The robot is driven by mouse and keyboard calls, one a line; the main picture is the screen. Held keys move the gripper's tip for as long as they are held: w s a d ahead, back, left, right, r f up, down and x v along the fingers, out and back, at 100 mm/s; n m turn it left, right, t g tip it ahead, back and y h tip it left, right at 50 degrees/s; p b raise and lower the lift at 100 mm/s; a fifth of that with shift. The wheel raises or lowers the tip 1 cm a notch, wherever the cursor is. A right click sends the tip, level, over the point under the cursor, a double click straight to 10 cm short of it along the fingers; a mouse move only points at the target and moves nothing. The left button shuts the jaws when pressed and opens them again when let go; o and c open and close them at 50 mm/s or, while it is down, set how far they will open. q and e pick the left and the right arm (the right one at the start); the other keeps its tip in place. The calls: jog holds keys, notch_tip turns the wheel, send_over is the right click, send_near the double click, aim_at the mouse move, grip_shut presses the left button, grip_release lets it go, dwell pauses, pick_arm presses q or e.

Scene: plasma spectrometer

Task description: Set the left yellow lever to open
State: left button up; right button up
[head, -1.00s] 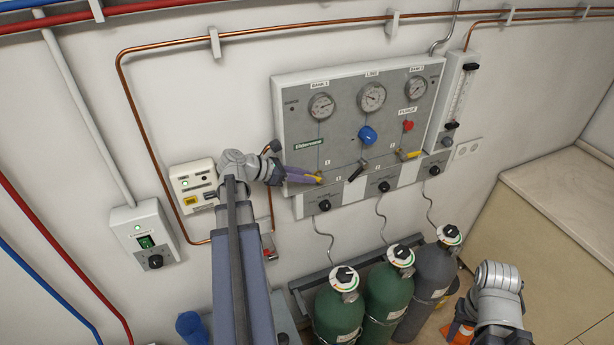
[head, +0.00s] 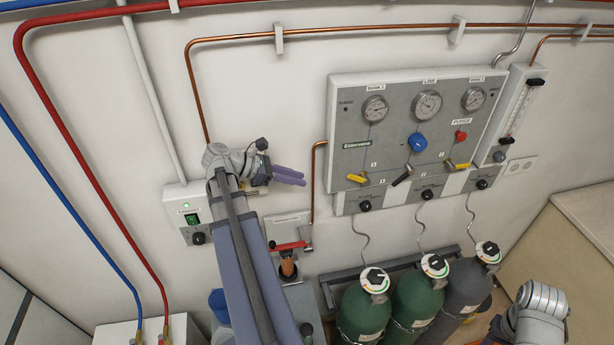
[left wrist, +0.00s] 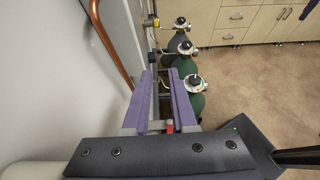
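The left yellow lever (head: 357,178) is on the lower left of the grey gauge panel (head: 345,112). Its handle lies nearly level, tilted slightly down to the right. My left gripper (head: 304,180) is left of the panel, with its purple fingers pointing right towards the lever and a clear gap before it. In the left wrist view the fingers (left wrist: 161,98) stand apart with nothing held between them. A small yellow part (left wrist: 151,21) shows ahead there; I cannot tell which lever it is. My right arm shows at the lower right, its fingers out of view.
A black lever (head: 403,176) and another yellow lever (head: 460,166) sit further right on the panel. A copper pipe (head: 314,180) runs just left of the panel, near my left fingertips. Green gas cylinders (head: 362,315) and a grey one (head: 468,290) stand below.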

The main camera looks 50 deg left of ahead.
pick_arm(q)
jog(key=shift+f, duration=0.2)
jog(key=shift+c, duration=1.2)
jog(key=w+f+b, duration=0.1)
jog(key=f+b, duration=0.1)
jog(key=b, duration=0.1)
jog(key=w+d+f+t+h+b, duration=0.1)
jog(key=f+b, duration=0.1)
jog(key=b, duration=0.2)
jog(key=w+d+f+t+b, duration=0.1)
jog(key=f+b, duration=0.1)
jog(key=b, duration=0.1)
jog(key=shift+m+h+b, duration=0.3)
jog(key=shift+b, duration=0.1)
grip_shut()
jog(key=f+t+b, duration=0.1)
jog(key=t+b, duration=0.1)
jog(key=b, duration=0.3)
jog(key=f+t+h+b, duration=0.1)
jog(key=f+b, duration=0.1)
jog(key=b, duration=0.4)
jog(key=s+a+f+t+h+b, duration=0.1)
jog(key=f+t+b, duration=0.1)
jog(key=b, duration=0.3)
jog(key=shift+f+n+t+b, duration=0.15)
jog(key=shift+n+t+b, duration=0.15)
jog(key=shift+n, duration=0.1)
